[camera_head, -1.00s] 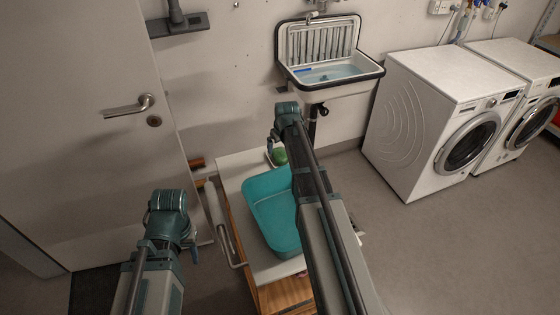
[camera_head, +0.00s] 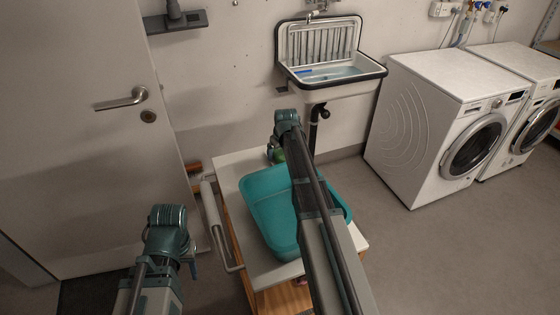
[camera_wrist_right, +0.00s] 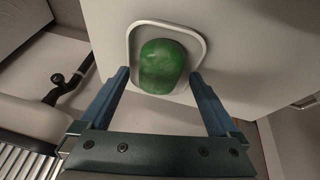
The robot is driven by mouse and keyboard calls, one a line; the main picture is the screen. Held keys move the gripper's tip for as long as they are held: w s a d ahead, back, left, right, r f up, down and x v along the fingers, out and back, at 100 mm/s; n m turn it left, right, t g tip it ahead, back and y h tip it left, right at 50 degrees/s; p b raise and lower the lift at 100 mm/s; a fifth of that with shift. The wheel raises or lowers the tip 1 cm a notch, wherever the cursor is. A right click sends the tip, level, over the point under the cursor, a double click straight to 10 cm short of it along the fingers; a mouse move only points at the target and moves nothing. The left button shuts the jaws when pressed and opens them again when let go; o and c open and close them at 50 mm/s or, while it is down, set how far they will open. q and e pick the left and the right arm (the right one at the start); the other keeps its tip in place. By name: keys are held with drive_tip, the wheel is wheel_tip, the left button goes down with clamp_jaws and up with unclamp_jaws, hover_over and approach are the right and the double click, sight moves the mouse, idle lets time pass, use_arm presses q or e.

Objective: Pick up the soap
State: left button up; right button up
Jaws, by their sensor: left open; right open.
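The soap (camera_wrist_right: 162,66) is a green rounded bar on a pale dish (camera_wrist_right: 200,45) with a raised rim, seen in the right wrist view. My right gripper (camera_wrist_right: 160,82) is open, with one blue finger on each side of the dish's near part and the soap between and just beyond the tips. I cannot tell whether the fingers touch the dish. In the head view the soap (camera_head: 278,156) is a small green patch, mostly hidden behind my right gripper (camera_head: 272,154) and arm. My left gripper (camera_head: 190,268) hangs low at the left, away from the soap, its fingers barely visible.
A teal basin (camera_head: 272,205) stands on the white-topped wooden cabinet (camera_head: 236,165), right by the soap. A wall sink (camera_head: 335,75) is behind, washing machines (camera_head: 425,125) are at the right, and a door (camera_head: 70,130) is at the left. Floor is clear at the right.

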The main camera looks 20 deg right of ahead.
sight(280, 153)
drive_tip(key=shift+f+b, duration=0.3)
drive_tip(key=shift+f, duration=0.15)
drive_tip(key=shift+r, duration=0.1)
drive_tip(key=c, duration=0.7)
use_arm(q)
drive_tip(key=shift+s+a+f, duration=0.15)
drive_tip(key=shift+f, duration=0.2)
drive_tip(key=shift+s+a+f, duration=0.15)
drive_tip(key=shift+f, duration=0.2)
use_arm(e)
drive_tip(key=shift+d, duration=0.1)
drive_tip(key=c, duration=0.7)
use_arm(q)
drive_tip(key=shift+d+r, duration=0.1)
drive_tip(key=shift+r, duration=0.05)
use_arm(e)
drive_tip(key=shift+w+d, duration=0.1)
drive_tip(key=shift+w+d+r+p, duration=0.15)
drive_tip(key=shift+r+p, duration=0.3)
drive_tip(key=shift+p, duration=0.25)
use_arm(q)
wheel_tip(280, 153, up, 12)
drive_tip(key=p, duration=1)
drive_tip(key=shift+w+d+f+p, duration=0.2)
drive_tip(key=shift+w+p, duration=0.15)
use_arm(e)
drive_tip(key=r, duration=1)
drive_tip(key=shift+a+r, duration=0.15)
drive_tip(key=shift+a, duration=0.1)
